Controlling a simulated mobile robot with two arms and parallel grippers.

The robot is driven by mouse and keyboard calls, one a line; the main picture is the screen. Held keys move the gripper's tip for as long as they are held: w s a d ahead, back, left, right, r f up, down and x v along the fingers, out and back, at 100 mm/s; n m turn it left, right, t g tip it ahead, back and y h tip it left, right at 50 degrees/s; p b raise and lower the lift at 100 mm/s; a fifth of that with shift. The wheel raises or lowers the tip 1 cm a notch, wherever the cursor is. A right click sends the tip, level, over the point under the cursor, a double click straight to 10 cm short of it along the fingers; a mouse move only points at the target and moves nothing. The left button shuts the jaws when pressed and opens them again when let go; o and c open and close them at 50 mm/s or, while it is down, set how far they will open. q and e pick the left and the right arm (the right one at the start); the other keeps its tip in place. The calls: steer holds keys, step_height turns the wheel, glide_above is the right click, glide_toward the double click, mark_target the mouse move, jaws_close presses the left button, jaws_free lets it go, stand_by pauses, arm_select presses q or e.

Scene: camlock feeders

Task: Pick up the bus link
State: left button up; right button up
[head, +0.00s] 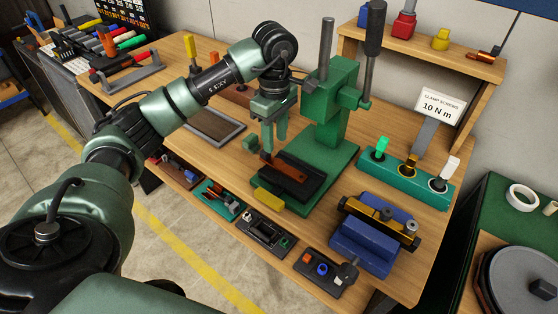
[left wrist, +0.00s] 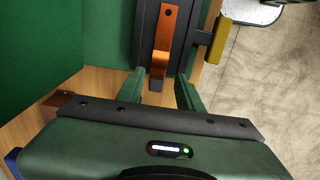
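The bus link is an orange-copper strip (head: 289,171) lying in a black fixture (head: 310,187) on the base of the green press (head: 336,110). In the left wrist view the strip (left wrist: 165,40) has a hole near its far end, and its near end is bent. My left gripper (head: 273,145) is above the back-left end of the strip, pointing down. In the left wrist view its two fingers (left wrist: 163,90) are apart, with the strip's near end lined up between them. Nothing is held. Contact with the strip cannot be told. My right gripper is out of view.
A yellow block (head: 268,200) sticks out at the fixture's front left. The press column and lever stand close on the right. A teal rack (head: 405,183) and a blue vise (head: 368,240) stand further right. Small trays line the front edge, and a grey-framed tray (head: 213,127) lies left.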

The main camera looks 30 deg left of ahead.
mark_target(274, 161)
arm_select(q)
steer(key=f+p, duration=0.1)
steer(key=f, duration=0.3)
steer(key=f+p, duration=0.1)
steer(key=f, duration=0.1)
steer(key=shift+a+f+p, duration=0.25)
steer(key=shift+p, duration=0.05)
steer(key=shift+w+f, duration=0.1)
steer(key=shift+f, duration=0.1)
jaws_close()
